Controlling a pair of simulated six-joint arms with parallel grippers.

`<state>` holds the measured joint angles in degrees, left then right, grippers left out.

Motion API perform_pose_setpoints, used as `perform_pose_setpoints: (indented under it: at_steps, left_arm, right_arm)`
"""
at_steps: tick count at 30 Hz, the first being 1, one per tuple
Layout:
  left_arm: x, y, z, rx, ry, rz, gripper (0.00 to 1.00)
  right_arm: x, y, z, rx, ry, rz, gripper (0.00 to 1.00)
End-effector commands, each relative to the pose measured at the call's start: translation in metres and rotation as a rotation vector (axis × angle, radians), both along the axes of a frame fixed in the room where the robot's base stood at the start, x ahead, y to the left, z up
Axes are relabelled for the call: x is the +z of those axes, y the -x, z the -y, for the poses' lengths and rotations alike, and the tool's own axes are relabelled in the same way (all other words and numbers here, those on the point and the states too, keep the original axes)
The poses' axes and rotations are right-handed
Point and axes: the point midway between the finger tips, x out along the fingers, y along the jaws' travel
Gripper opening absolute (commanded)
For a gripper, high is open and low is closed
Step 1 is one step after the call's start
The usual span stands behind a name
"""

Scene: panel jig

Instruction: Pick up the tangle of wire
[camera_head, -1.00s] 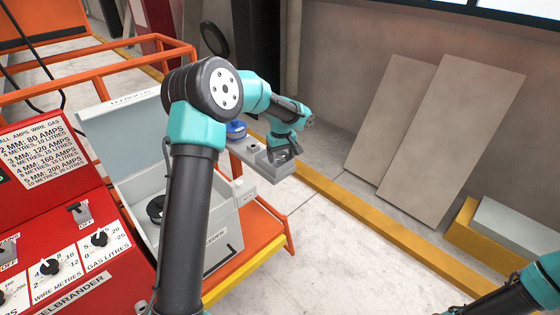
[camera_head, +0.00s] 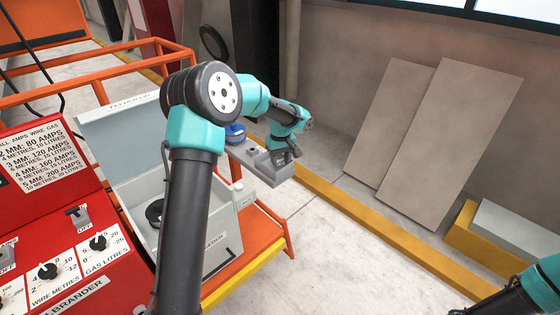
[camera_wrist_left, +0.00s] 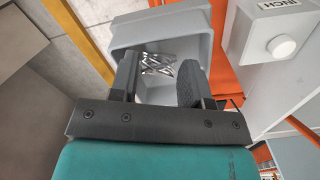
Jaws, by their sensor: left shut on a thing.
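The tangle of wire (camera_wrist_left: 157,63) is a small bunch of shiny silver strands, seen in the left wrist view inside a grey tray (camera_wrist_left: 222,22). My left gripper (camera_wrist_left: 157,72) is down at the tray with its dark fingers on either side of the tangle, shut on it. In the head view my left gripper (camera_head: 283,154) is at the grey tray (camera_head: 266,178), and the wire is hidden there. My right arm shows at the lower right corner, but its gripper is out of view.
The tray stands beside an orange frame (camera_head: 270,240). A blue object (camera_head: 235,130) sits at its back left. An open grey box (camera_head: 185,235) and a red control panel (camera_head: 60,230) lie to the left. Grey boards (camera_head: 450,140) lean on the wall.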

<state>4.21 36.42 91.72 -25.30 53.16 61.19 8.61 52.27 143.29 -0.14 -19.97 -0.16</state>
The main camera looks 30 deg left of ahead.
Motion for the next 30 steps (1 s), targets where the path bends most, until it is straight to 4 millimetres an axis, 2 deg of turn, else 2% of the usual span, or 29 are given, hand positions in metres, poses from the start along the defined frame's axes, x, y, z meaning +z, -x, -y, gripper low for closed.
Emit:
perform_pose_setpoints:
  at_steps: [5,12,18,22,30]
  left_arm:
    - [0.018,-0.001,0.0,0.0,0.0,0.004,0.17]
    - [0.06,-0.001,0.0,0.001,0.0,0.006,0.17]
    - [0.09,-0.001,0.0,0.0,0.0,0.004,0.17]
    - [0.098,0.0,0.0,0.0,0.001,0.002,0.17]
    - [0.099,0.0,0.0,0.0,0.001,0.001,0.17]
  right_arm:
    - [0.0,0.0,0.0,0.0,0.0,0.0,0.43]
    - [0.0,0.0,0.0,0.0,0.0,0.0,0.43]
    - [0.0,0.0,0.0,0.0,0.0,0.0,0.43]
    - [0.0,0.0,0.0,0.0,0.0,0.0,0.43]
    - [0.0,0.0,0.0,0.0,0.0,0.0,0.43]
